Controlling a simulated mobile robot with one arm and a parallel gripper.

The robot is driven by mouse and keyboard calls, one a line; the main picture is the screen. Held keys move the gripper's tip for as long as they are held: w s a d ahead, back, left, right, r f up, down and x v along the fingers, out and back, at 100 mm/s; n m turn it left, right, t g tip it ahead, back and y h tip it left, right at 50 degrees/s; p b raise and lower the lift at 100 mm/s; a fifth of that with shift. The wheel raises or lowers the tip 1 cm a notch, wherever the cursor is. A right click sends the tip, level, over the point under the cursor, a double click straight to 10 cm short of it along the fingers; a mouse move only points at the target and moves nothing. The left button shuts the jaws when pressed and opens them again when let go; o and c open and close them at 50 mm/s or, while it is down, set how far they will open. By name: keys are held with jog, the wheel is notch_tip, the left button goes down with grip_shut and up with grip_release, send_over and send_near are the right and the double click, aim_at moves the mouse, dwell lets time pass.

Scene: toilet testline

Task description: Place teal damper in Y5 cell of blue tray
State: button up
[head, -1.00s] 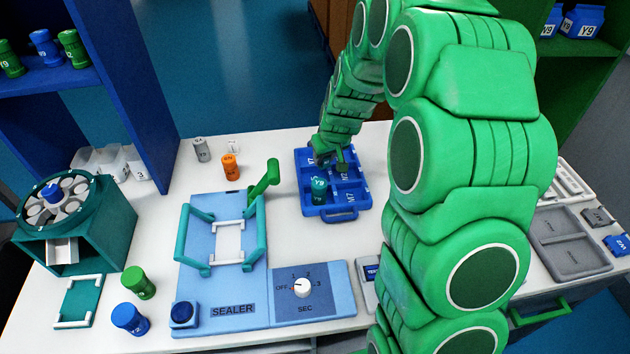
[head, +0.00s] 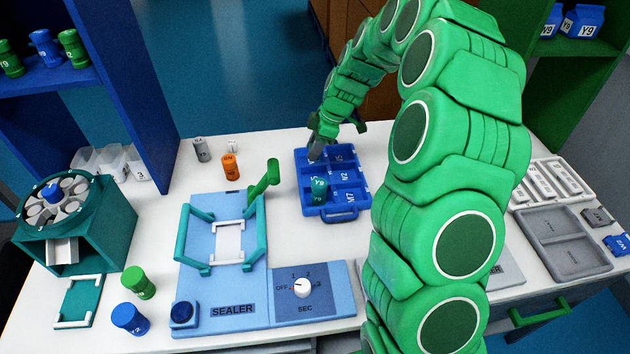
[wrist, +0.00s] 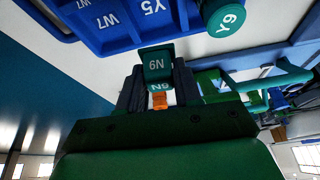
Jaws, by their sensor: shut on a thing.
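The blue tray (head: 351,211) stands on the white table, with several cells and white labels. A teal canister (head: 319,190) stands in its front-left cell and also shows in the wrist view (wrist: 224,18), labelled Y9. My gripper (head: 318,152) is at the tray's back-left corner in the head view. In the wrist view my gripper (wrist: 158,88) is shut on a teal damper (wrist: 157,65) whose label appears to read N9. The tray's Y5 label (wrist: 153,6) shows just beyond the damper. In the head view the fingertips and damper are too small to tell apart.
An orange canister (head: 230,167) and a grey one (head: 201,150) stand left of the tray. The light-blue sealer (head: 225,290) with its green lever (head: 264,178) lies in front-left. A grey tray (head: 566,245) lies to the right.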

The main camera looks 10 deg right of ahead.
aim_at(309, 181)
jog(key=shift+r+n, duration=0.1)
jog(key=shift+n, duration=0.3)
jog(key=shift+f, duration=5.05)
jog(key=o, duration=0.7)
jog(key=shift+f, duration=0.1)
jog(key=shift+o, duration=0.2)
jog(key=v, duration=1.2)
jog(key=shift+w+r, duration=0.15)
jog(key=shift+r, duration=0.1)
